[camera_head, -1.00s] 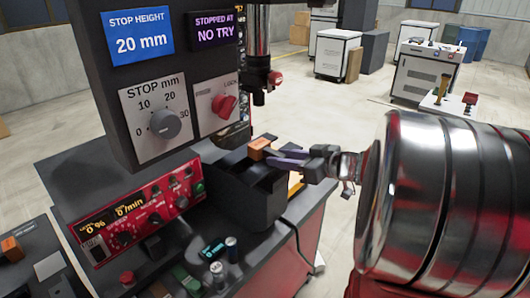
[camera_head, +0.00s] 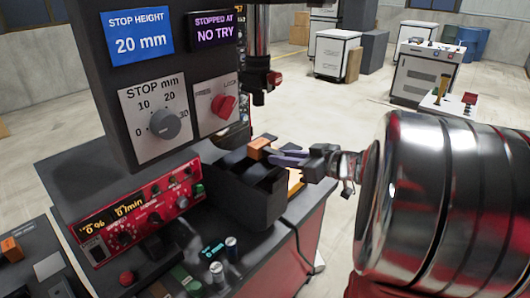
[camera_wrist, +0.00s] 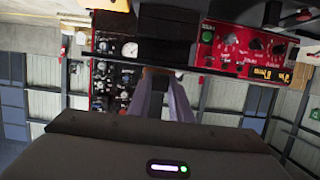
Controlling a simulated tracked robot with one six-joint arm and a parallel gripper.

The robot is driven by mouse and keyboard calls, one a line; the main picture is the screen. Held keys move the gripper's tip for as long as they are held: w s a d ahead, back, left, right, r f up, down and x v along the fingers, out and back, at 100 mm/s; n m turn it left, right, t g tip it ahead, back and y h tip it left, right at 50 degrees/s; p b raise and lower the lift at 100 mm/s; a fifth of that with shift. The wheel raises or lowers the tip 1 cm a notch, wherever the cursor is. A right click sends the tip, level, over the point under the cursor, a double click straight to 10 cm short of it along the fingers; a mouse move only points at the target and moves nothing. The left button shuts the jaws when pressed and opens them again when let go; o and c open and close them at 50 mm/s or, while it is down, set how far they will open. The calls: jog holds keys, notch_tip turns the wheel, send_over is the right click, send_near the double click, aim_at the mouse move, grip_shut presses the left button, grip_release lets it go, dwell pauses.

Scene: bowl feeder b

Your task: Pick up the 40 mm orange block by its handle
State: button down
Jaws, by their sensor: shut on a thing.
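The orange block (camera_head: 259,147) is at the tips of my gripper (camera_head: 272,152), above the dark grey open bin of the machine. The block's handle is too small or hidden to make out. I cannot tell whether the block touches the bin.
The dark bin (camera_head: 262,200) stands below the block. A red control panel (camera_head: 137,215) is at its left, and the machine head with a stop dial (camera_head: 165,124) rises above. Another orange block (camera_head: 11,248) lies at the far left. Small cylinders (camera_head: 231,248) stand in front.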

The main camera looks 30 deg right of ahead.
jog(key=shift+r, duration=0.3)
jog(key=shift+r, duration=0.35)
jog(key=shift+r, duration=0.8)
